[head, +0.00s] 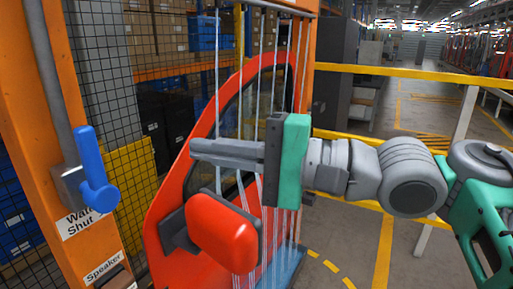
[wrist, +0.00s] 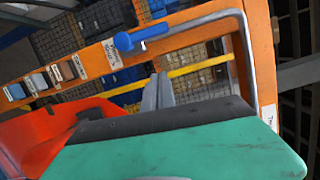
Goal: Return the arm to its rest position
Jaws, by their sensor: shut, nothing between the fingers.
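My arm reaches in from the right of the head view, level, with my gripper (head: 195,150) pointing left. Its grey fingers are together and hold nothing. They are in front of the red car door (head: 165,203), above its red mirror (head: 222,232); I cannot tell how far off the door they are. In the wrist view my gripper's fingers (wrist: 158,92) also show side by side, with the red door (wrist: 38,135) at lower left.
An orange post (head: 38,130) at left carries a blue lever (head: 92,170) and labels. Thin pale vertical strands run in front of the door, around my gripper. A yellow railing (head: 415,75) stands behind my arm. Open aisle floor lies at far right.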

